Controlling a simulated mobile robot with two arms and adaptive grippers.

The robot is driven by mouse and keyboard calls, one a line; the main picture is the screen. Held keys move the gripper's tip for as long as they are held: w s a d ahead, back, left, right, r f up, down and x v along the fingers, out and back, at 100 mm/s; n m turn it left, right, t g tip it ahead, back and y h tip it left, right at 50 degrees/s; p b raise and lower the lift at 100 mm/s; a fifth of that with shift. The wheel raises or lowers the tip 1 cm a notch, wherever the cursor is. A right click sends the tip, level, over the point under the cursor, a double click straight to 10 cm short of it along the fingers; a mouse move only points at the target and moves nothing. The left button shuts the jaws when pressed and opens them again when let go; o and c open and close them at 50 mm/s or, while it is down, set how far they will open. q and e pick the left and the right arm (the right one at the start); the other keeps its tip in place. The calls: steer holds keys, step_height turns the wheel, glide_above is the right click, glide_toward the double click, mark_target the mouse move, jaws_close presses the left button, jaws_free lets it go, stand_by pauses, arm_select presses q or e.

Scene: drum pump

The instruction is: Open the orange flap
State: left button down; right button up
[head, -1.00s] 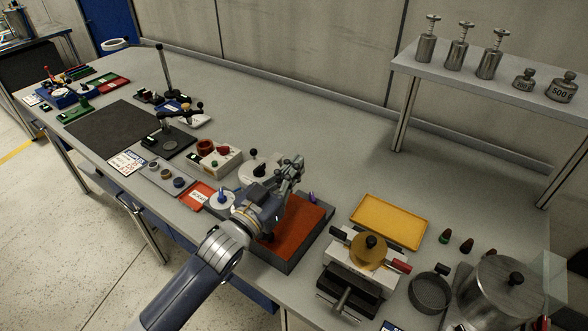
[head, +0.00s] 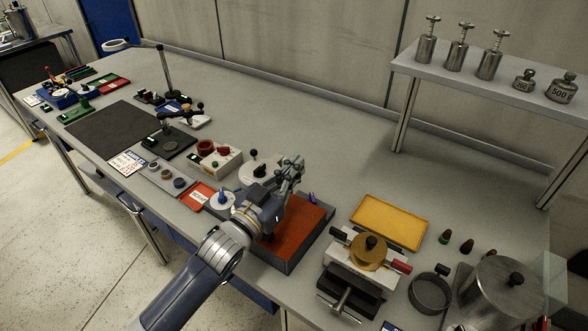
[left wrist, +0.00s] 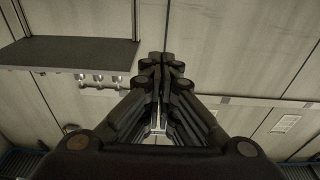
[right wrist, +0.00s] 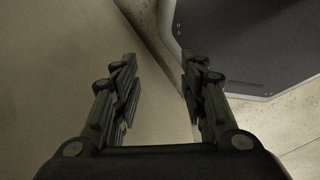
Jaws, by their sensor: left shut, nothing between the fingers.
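The orange flap (head: 302,233) is a flat orange-red panel on top of a dark grey box (head: 287,264) near the bench's front edge. It appears to lie flat. My left gripper (head: 293,163) is over the flap's left side and hides part of it; its fingers point up and toward the back. In the left wrist view the left fingers (left wrist: 160,62) are together with nothing between them. The flap is not in that view. My right gripper (right wrist: 158,72) is open and empty in the right wrist view, away from the flap.
A small purple part (head: 312,198) is at the box's back edge. A yellow tray (head: 389,222) and a clamp-like device (head: 355,270) stand to the right. A round white base with black knobs (head: 258,172) is close behind my left gripper.

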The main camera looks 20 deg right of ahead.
arm_select(q)
steer(key=v, duration=1.2)
steer(key=s+a+f+n+g+y, duration=0.1)
steer(key=s+a+f+n+y, duration=0.2)
steer(key=a+f+y, duration=0.3)
steer(key=s+a+f+n+g+y, duration=0.1)
steer(key=s+a+f+n+y, duration=0.25)
steer(key=a+f, duration=0.35)
steer(key=s+a+f+n+g+y, duration=0.1)
steer(key=s+a+f+g+y, duration=0.2)
steer(key=s+a, duration=0.4)
steer(key=s+a+f+n+g+y, duration=0.1)
steer(key=s+a+f+g+y, duration=0.1)
steer(key=s+a+f+g, duration=0.5)
steer(key=s+d+f+t, duration=0.1)
steer(key=s+f, duration=0.1)
steer(key=f, duration=1)
steer(key=s+f+t, duration=0.1)
steer(key=s+f, duration=0.2)
steer(key=f, duration=0.9)
steer(key=s+a+f+g, duration=0.1)
steer(key=s+a+f, duration=0.1)
steer(key=s+f, duration=1.4)
steer(key=shift+s+a+m, duration=0.3)
steer(key=shift+a+m, duration=0.1)
steer(key=shift+m, duration=0.05)
